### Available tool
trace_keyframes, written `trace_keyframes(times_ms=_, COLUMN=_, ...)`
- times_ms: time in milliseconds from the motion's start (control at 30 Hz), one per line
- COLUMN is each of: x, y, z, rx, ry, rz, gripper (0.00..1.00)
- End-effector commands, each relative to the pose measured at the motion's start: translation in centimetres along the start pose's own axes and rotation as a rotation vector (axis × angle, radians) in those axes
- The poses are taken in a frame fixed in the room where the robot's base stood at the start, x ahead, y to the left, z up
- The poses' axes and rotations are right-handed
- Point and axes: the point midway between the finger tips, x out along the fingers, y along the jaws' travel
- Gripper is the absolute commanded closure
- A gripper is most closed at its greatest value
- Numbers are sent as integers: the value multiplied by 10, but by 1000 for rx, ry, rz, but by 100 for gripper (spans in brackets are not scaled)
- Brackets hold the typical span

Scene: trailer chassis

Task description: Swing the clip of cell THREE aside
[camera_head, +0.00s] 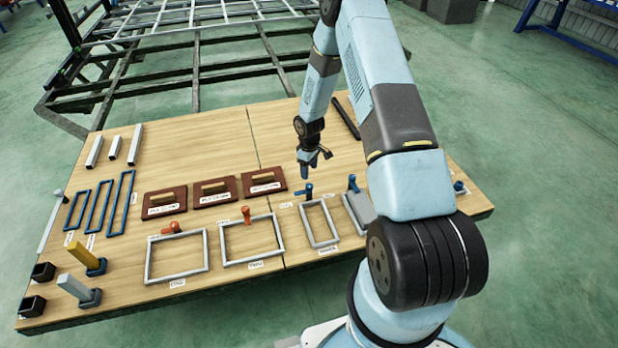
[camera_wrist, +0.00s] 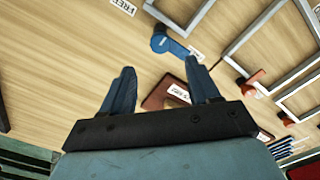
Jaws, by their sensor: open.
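Frame cells stand in a row on the wooden table; the labels are too small to read surely in the head view. The third from the left, a narrow grey frame (camera_head: 334,229), has a blue clip (camera_head: 308,191) at its far edge. The blue clip also shows in the wrist view (camera_wrist: 170,42), lying beyond my fingertips. My gripper (camera_head: 308,172) points down above the table, just beyond that clip and apart from it. In the wrist view its blue fingers (camera_wrist: 160,68) are spread with nothing between them. A "FREE" label (camera_wrist: 124,6) lies near the clip.
Two larger frames to the left carry orange clips (camera_head: 172,228) (camera_head: 246,215). A grey-filled cell (camera_head: 361,211) with a blue clip (camera_head: 353,183) stands to the right. Brown labelled blocks (camera_head: 264,181) lie close left of my gripper. Bars and blue frames (camera_head: 101,207) lie farther left.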

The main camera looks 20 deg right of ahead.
Motion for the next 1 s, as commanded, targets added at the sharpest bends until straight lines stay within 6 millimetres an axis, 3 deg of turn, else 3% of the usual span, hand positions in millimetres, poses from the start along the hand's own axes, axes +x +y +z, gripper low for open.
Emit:
trace_keyframes(times_ms=133, x=-26, y=1, z=0, rx=1, ry=2, rz=1, gripper=39)
trace_keyframes(times_ms=333, x=-45, y=0, z=0, rx=2, ry=1, rz=0, gripper=39)
trace_keyframes(times_ms=1000, x=-54, y=1, z=0, rx=4, ry=1, rz=3, gripper=39)
